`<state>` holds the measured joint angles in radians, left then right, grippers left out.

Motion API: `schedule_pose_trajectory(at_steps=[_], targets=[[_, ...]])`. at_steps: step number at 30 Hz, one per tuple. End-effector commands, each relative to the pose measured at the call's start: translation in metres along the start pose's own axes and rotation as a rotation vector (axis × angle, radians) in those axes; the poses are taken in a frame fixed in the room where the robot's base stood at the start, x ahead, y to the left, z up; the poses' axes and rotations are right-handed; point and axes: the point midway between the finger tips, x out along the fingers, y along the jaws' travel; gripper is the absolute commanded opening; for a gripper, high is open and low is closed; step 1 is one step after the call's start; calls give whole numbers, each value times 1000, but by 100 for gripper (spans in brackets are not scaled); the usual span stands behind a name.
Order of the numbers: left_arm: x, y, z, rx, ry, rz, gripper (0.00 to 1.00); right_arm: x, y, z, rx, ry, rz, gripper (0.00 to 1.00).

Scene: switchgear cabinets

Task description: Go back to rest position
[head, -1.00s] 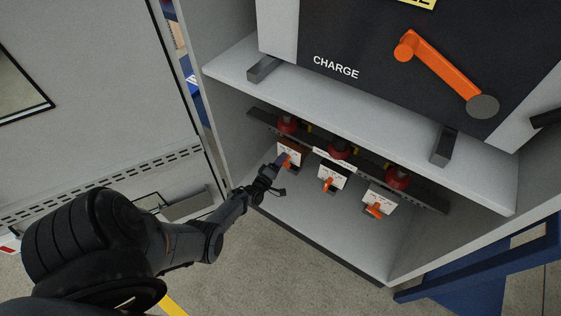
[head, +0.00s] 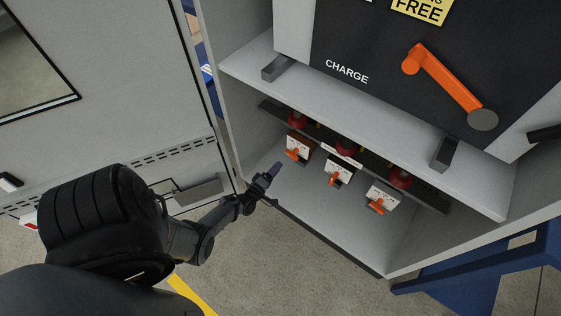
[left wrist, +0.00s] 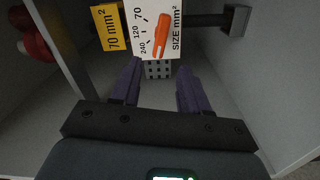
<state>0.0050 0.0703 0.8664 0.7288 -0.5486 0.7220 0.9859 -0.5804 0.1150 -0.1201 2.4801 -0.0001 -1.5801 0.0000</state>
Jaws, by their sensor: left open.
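My left gripper (head: 268,176) is at the front left edge of the cabinet's lower compartment, in front of the leftmost switch unit (head: 299,148) and apart from it. In the left wrist view my left gripper (left wrist: 158,90) is open, its two purple fingers spread with nothing between them. Beyond the fingers is a white dial plate (left wrist: 157,25) marked "SIZE mm²" with an orange pointer (left wrist: 161,38). My right gripper is not in view.
Two more units with orange handles, a middle one (head: 340,173) and a right one (head: 382,197), stand in the compartment. Above is a shelf (head: 370,121) and a panel with an orange crank (head: 443,78). The open cabinet door (head: 110,60) stands at the left.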

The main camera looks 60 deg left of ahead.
Motion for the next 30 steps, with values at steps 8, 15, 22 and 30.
schedule_pose_trajectory(at_steps=[8, 15, 22, 30], targets=[[-10, 0, 0, 0, 0, 1, 45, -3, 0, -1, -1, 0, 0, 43], [-9, 0, 0, 0, 0, 1, 45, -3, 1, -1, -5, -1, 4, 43], [-19, 4, -6, 8, -3, -14, 45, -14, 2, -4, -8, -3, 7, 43], [-64, 63, -25, 107, -120, -33, 45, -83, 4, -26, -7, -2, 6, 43]])
